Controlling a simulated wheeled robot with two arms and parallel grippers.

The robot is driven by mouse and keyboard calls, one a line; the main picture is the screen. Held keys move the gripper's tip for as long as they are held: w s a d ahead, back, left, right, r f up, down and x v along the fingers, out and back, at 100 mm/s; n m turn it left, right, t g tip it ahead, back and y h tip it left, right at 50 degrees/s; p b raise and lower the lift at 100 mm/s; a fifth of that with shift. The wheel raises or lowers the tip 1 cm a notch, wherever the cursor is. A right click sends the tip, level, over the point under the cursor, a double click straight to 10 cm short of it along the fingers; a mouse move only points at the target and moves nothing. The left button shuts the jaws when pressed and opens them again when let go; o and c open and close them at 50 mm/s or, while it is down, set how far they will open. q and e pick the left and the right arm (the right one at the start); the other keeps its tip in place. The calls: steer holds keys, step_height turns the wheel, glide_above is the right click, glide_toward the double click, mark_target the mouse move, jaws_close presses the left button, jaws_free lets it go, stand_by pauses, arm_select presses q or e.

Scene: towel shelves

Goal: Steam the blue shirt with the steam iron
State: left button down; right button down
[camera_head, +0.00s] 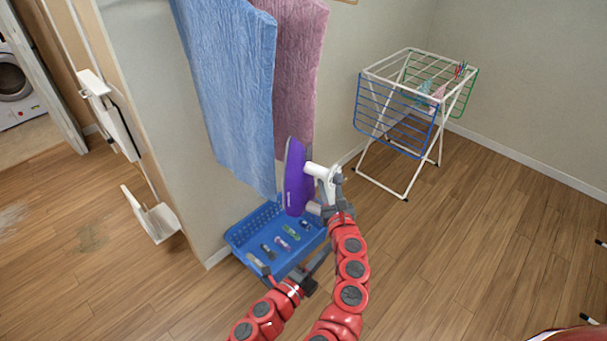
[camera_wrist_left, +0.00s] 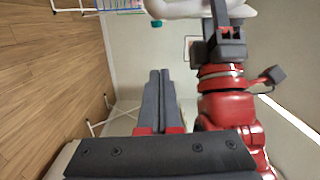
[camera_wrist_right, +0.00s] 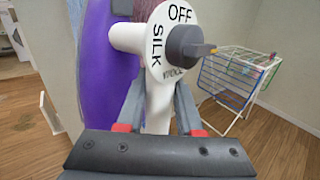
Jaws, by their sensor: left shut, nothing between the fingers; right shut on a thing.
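A blue cloth (camera_head: 230,85), the likely blue shirt though it looks like a towel, hangs at the wall. The purple and white steam iron (camera_head: 298,182) is upright in front of the hanging cloths' lower ends, its flat side facing left; I cannot tell whether it touches the blue one. My right gripper (camera_head: 328,190) is shut on its white handle (camera_wrist_right: 158,95). The iron's dial (camera_wrist_right: 180,42) shows "OFF" and "SILK". My left gripper (camera_head: 322,262) is shut and empty, below the iron and over the basket; its closed fingers show in the left wrist view (camera_wrist_left: 159,90).
A pink cloth (camera_head: 298,60) hangs beside the blue one. A blue basket (camera_head: 240,238) with several small items stands on the floor below. A drying rack (camera_head: 395,130) stands at the right.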

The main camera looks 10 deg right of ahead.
steer(key=shift+r, duration=0.15)
arm_select(q)
steer(key=s+t+y, duration=0.1)
steer(key=s, duration=0.1)
steer(key=shift+s+n+y, duration=0.3)
steer(key=shift+s+y, duration=0.1)
steer(key=shift+w+d, duration=0.1)
steer(key=shift+d, duration=0.05)
steer(key=w+d, duration=0.4)
steer(key=w, duration=0.6)
steer(key=shift+w, duration=0.35)
